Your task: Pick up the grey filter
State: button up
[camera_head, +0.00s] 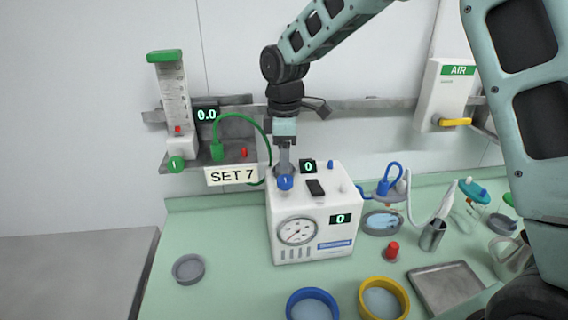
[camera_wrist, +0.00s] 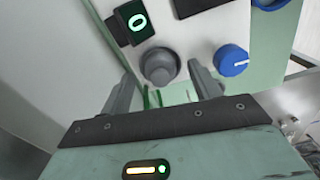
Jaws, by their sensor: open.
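A grey round piece (camera_wrist: 160,66), which looks like the grey filter, sits at the top of the white machine (camera_head: 285,228). It shows in the wrist view, between the fingertips of my gripper (camera_wrist: 160,75). I cannot tell whether the fingers touch it. In the head view my gripper (camera_head: 285,160) points down over the back left of the machine, and the grey piece is mostly hidden there. My gripper is open, with a finger on either side of the piece.
A blue knob (camera_head: 285,183) is close to the fingers; it also shows in the wrist view (camera_wrist: 231,60). A lit display (camera_head: 308,166) and black switch (camera_head: 316,188) are nearby. A green hose (camera_head: 243,117) arcs behind. A grey dish (camera_head: 188,269) and blue and yellow rings stand on the counter.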

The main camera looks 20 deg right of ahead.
jog(key=shift+f, duration=0.55)
jog(key=c, duration=1.1)
jog(key=shift+o, duration=0.2)
jog(key=shift+r, duration=0.15)
